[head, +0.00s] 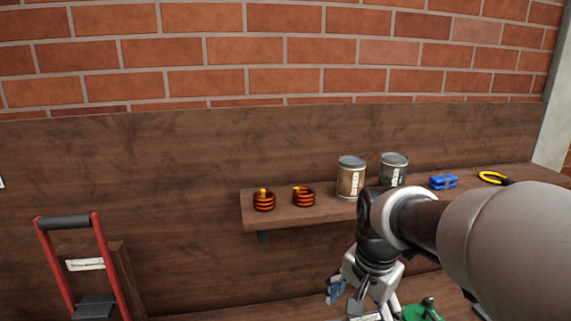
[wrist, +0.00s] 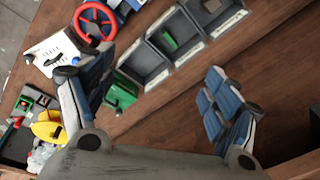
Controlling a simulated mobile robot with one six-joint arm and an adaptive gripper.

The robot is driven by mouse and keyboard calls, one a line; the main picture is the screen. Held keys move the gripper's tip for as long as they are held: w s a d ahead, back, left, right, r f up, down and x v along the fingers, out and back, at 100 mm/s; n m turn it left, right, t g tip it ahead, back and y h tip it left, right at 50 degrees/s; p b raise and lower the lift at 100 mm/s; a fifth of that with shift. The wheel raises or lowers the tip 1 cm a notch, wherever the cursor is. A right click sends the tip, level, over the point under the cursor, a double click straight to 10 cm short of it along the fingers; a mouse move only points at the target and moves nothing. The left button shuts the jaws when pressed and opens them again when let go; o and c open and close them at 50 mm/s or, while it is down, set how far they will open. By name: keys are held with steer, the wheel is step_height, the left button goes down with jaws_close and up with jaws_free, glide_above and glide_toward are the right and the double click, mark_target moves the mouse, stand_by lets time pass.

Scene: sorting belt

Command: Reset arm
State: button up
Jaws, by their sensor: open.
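My gripper (wrist: 160,92) is open in the wrist view, with its two blue-padded fingers wide apart and nothing between them but the brown wooden surface. In the head view my gripper (head: 347,299) hangs at the bottom, pointing down below the wall shelf, partly cut off by the frame edge. My arm reaches in from the right side and covers part of the shelf and the worktop.
A wall shelf (head: 330,212) holds two copper coils (head: 264,202), two cans (head: 351,180), a blue clamp (head: 443,182) and yellow pliers (head: 492,178). Grey bins (wrist: 176,38), a red wheel (wrist: 95,20) and a green box (wrist: 120,95) lie below. A red-framed cart (head: 103,258) stands left.

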steer(key=s+r+n+t, duration=0.1)
steer(key=s+n, duration=0.8)
steer(key=s, duration=1)
steer(key=shift+s+r+t, duration=0.15)
steer(key=shift+r+t, duration=0.25)
steer(key=shift+t, duration=0.4)
